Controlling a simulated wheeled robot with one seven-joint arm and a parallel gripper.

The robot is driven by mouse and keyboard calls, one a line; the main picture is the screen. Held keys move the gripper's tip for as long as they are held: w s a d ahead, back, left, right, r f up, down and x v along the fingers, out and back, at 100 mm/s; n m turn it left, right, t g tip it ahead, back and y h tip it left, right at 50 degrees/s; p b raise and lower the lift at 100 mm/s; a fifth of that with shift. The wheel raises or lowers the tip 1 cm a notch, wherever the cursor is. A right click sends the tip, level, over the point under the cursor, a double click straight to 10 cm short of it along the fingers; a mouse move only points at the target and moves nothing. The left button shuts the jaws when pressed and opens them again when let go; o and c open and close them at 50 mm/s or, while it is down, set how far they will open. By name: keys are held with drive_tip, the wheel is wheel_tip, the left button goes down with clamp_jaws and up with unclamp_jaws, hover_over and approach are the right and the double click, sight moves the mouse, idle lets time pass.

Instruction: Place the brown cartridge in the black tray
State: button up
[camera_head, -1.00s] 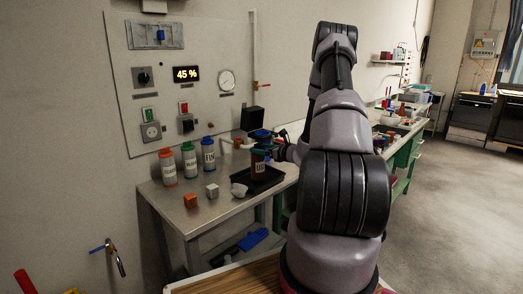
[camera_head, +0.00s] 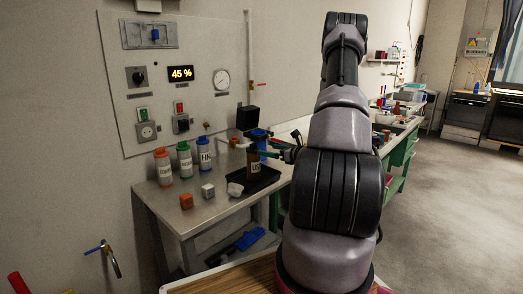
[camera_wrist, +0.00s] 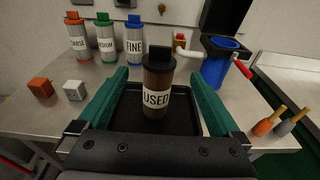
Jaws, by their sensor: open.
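The brown cartridge (camera_wrist: 157,80), with a black cap and a white "USED" label, stands upright in the black tray (camera_wrist: 188,126). In the head view the cartridge (camera_head: 254,164) also stands over the black tray (camera_head: 262,181). My gripper (camera_wrist: 157,85) is open, with one green finger on each side of the cartridge and a visible gap to both. In the head view my gripper (camera_head: 272,150) is partly hidden and reaches in from the right. The underside of the cartridge is hardly visible.
Orange-, green- and blue-capped bottles (camera_wrist: 133,42) stand at the back left of the bench. An orange cube (camera_wrist: 40,88) and a white cube (camera_wrist: 74,90) lie left of the tray. A blue container (camera_wrist: 215,65) under a black part and two small tools (camera_wrist: 268,122) are to the right.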

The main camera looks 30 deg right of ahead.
drive_tip(key=s+a+r+n+g+y, duration=0.3)
drive_tip(key=s+a+r+n+g, duration=0.2)
drive_tip(key=s+a+r+n, duration=0.45)
drive_tip(key=s+a+r+n+g+y, duration=0.2)
drive_tip(key=s+a+r+n+g, duration=0.25)
drive_tip(key=a+r+n, duration=0.55)
drive_tip(key=s+a+r+n+h, duration=0.1)
drive_tip(key=s+r+n+h, duration=0.3)
drive_tip(key=s, duration=0.4)
drive_tip(key=s+a+r+n+t+h, duration=0.1)
drive_tip(key=s+r+n+h, duration=0.3)
drive_tip(key=s+r, duration=0.2)
drive_tip(key=shift+s+a+r+h, duration=0.3)
drive_tip(key=shift+s, duration=0.55)
drive_tip(key=shift+t, duration=0.25)
